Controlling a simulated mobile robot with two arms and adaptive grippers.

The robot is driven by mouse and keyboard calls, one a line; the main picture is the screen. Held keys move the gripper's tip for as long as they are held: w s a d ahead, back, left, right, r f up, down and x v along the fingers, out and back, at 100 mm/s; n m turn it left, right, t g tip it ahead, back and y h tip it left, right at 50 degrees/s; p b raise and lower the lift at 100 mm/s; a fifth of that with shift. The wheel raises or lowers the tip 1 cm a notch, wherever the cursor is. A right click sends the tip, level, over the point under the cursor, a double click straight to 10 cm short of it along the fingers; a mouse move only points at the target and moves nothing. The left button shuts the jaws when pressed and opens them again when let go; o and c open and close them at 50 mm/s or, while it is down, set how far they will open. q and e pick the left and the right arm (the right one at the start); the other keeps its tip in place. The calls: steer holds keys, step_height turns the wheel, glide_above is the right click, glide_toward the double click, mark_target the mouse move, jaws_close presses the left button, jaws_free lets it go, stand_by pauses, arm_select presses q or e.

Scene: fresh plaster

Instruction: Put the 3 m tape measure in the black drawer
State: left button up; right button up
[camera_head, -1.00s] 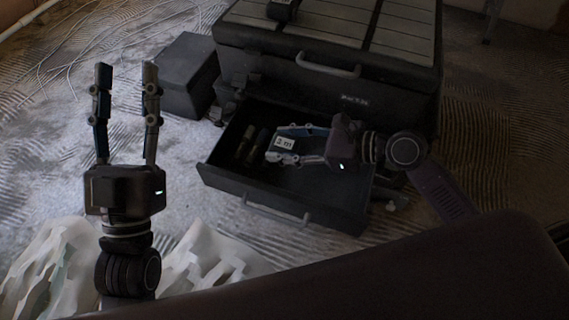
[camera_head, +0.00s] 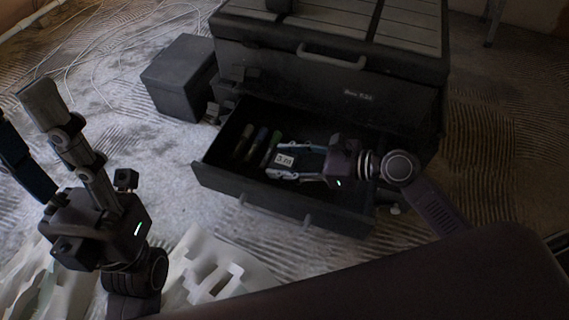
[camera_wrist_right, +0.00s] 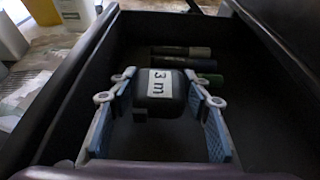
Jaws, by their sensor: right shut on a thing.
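The 3 m tape measure (camera_wrist_right: 160,92) is a small dark block with a white "3 m" label, seen in the right wrist view. It also shows in the head view (camera_head: 285,160). My right gripper (camera_head: 284,161) is shut on it, with a finger on each side, inside or just above the open black drawer (camera_head: 285,209). Whether the tape touches the drawer floor is unclear.
Several marker-like cylinders (camera_wrist_right: 180,52) lie in the drawer beside the tape measure. The black toolbox (camera_head: 330,75) stands above and behind the drawer. A dark grey box (camera_head: 182,78) stands on the floor to its left. White crumpled sheeting (camera_head: 215,270) lies at the front.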

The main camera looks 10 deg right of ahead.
steer(key=shift+f, duration=0.2)
steer(key=shift+f+p, duration=0.3)
steer(key=shift+f, duration=0.2)
steer(key=o, duration=1.3)
steer(key=shift+o, duration=0.2)
